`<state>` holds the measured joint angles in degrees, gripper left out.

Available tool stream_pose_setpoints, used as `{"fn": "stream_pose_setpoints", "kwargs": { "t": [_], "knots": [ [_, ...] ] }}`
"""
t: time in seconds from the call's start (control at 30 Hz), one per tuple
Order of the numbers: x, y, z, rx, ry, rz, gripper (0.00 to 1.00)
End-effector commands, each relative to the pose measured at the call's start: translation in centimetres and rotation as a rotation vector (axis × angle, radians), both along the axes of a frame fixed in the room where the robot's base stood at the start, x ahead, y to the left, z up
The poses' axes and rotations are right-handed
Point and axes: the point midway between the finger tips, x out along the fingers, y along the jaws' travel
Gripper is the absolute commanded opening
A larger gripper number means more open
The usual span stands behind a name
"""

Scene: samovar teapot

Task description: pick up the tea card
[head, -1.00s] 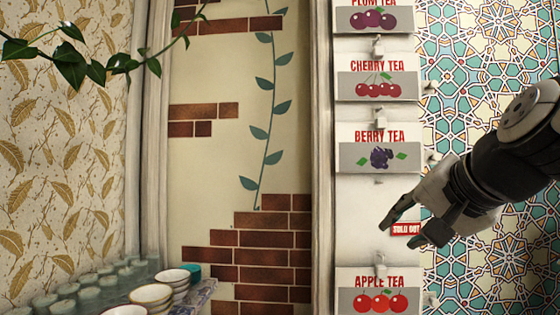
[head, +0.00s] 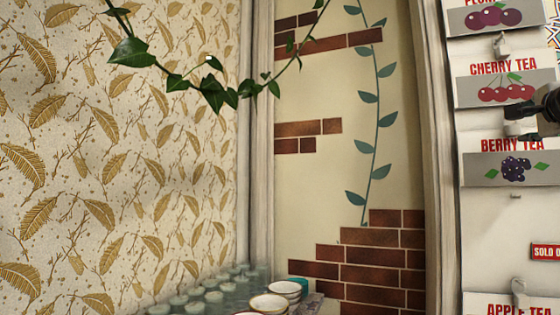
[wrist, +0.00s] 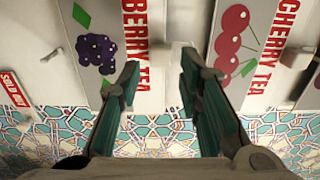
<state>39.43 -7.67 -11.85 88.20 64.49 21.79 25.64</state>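Tea cards hang in a column on a white board at the right of the head view: the plum card (head: 495,17), the cherry card (head: 505,90), the berry card (head: 512,168) and the apple card (head: 515,311), cut by the frame edge. My gripper (head: 518,120) is at the right edge, in front of the gap between cherry and berry. In the wrist view my gripper (wrist: 160,65) is open and empty. The berry card (wrist: 100,45) is at its left and the cherry card (wrist: 245,45) at its right. I cannot tell its distance from them.
A red sold-out tag (head: 546,252) marks a bare slot below the berry card. Small clips (head: 500,46) stick out of the board. Bowls (head: 268,303) and cups (head: 195,300) stand at the bottom. An ivy vine (head: 210,90) hangs at upper left.

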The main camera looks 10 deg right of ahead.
Motion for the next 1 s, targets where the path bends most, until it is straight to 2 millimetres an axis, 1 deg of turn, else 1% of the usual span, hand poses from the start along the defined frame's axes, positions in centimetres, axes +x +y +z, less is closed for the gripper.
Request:
{"fn": "stream_pose_setpoints", "kwargs": {
  "t": [0.17, 0.5, 0.6, 0.83, 0.87, 0.9, 0.97, 1.0],
  "knots": [
    [0.8, -0.5, 0.0, 0.000, 0.001, 0.000, 0.33],
    [4.4, -2.7, 0.1, -0.001, 0.003, 0.001, 0.33],
    [4.8, -2.9, 0.1, 0.000, 0.001, 0.001, 0.33],
    [4.9, -2.9, 0.1, 0.000, 0.001, 0.001, 0.33],
    [4.9, -2.9, 0.1, 0.000, 0.001, 0.001, 0.26],
    [4.9, -2.9, 0.1, 0.000, 0.001, 0.001, 0.17],
    [4.9, -2.9, 0.1, 0.000, 0.001, 0.001, 0.03],
    [4.9, -2.9, 0.1, 0.000, 0.001, 0.001, 0.00]
  ]
}}
